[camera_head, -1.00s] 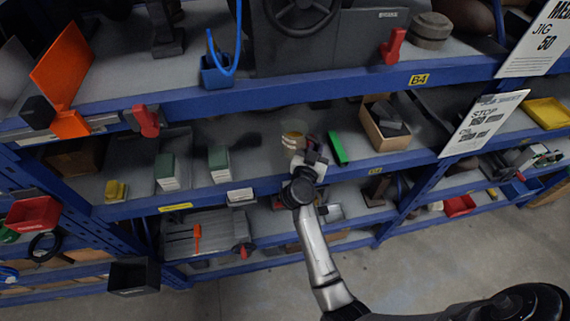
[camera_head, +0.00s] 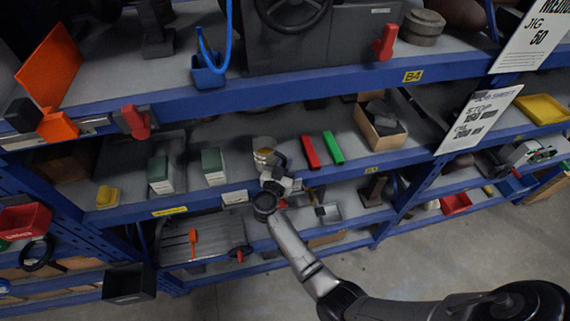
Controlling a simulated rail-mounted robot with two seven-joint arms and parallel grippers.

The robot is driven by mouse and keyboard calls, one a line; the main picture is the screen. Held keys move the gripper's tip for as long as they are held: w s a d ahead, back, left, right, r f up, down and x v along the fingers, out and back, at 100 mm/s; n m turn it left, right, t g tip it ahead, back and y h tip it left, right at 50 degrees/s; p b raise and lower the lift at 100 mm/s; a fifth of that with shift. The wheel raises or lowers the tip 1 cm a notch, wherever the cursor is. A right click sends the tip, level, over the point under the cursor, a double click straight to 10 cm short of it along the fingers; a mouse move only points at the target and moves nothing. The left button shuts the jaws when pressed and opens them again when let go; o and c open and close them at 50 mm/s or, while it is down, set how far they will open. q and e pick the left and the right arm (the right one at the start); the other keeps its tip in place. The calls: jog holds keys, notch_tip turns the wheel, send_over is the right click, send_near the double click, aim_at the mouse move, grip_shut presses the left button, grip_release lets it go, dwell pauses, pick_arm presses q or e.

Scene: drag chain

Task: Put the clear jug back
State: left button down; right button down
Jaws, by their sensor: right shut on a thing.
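The clear jug (camera_head: 264,146), with something yellowish in it, is at the middle shelf level, in front of the grey shelf surface. My right gripper (camera_head: 272,170) is at the jug's near side and is shut on it. The fingers are small and partly hidden, and I cannot tell whether the jug's base touches the shelf. My left gripper is not in view.
A red bar (camera_head: 310,152) and a green bar (camera_head: 333,148) lie right of the jug. A cardboard box (camera_head: 372,138) stands farther right. Green-and-white boxes (camera_head: 213,164) (camera_head: 159,175) stand to the left. The blue upper shelf beam (camera_head: 300,93) runs above.

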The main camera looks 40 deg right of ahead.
jog(key=shift+f, duration=0.15)
jog(key=c, duration=1.1)
grip_release()
